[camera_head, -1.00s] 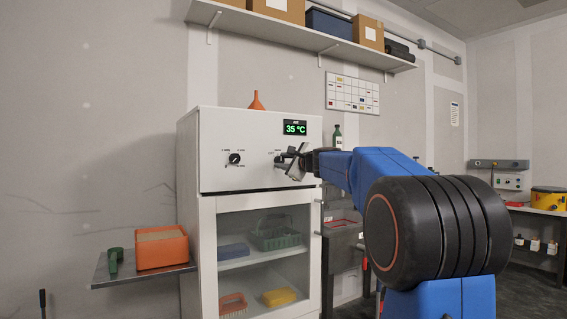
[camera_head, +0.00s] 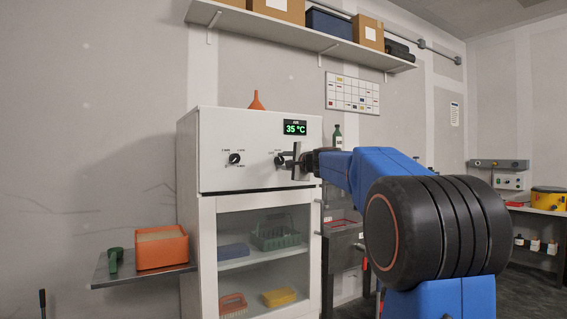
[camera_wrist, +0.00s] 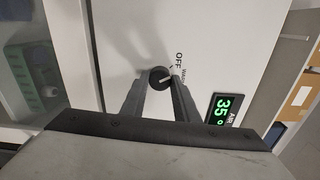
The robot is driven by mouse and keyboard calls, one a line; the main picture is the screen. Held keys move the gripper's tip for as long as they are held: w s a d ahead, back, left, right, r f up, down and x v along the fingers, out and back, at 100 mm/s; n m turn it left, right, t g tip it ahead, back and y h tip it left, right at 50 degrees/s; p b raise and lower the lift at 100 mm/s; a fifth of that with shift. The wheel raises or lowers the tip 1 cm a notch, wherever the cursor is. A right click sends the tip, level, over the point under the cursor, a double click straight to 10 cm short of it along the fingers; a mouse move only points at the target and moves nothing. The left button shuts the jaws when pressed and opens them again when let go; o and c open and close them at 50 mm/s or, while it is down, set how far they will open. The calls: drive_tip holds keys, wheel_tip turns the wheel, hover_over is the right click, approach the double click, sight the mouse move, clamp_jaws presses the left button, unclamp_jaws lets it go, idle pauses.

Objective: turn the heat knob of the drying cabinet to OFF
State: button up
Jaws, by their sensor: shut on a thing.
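The drying cabinet (camera_head: 215,140) is white, with a control panel above a glass door and a green 35 °C display (camera_head: 295,128). The heat knob (camera_head: 279,160) is black and sits on the right of the panel. In the wrist view the heat knob (camera_wrist: 160,76) is between my fingertips, with OFF and WARM printed beside it. Its white mark points to the label side; the exact setting is hard to tell. My gripper (camera_wrist: 160,84) is shut on the knob; in the head view my gripper (camera_head: 287,161) reaches it from the right.
A second black knob (camera_head: 235,158) is on the left of the panel. An orange funnel (camera_head: 256,101) stands on the cabinet. A wall shelf (camera_head: 290,35) with boxes hangs above.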

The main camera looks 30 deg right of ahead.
drive_tip(key=shift+f+n, duration=0.1)
drive_tip(key=shift+n, duration=1.5)
drive_tip(key=o, duration=1.1)
drive_tip(key=shift+c, duration=0.2)
drive_tip(key=shift+s, duration=0.5)
drive_tip(key=s, duration=1.6)
drive_tip(key=shift+s+d, duration=0.25)
drive_tip(key=shift+d, duration=0.05)
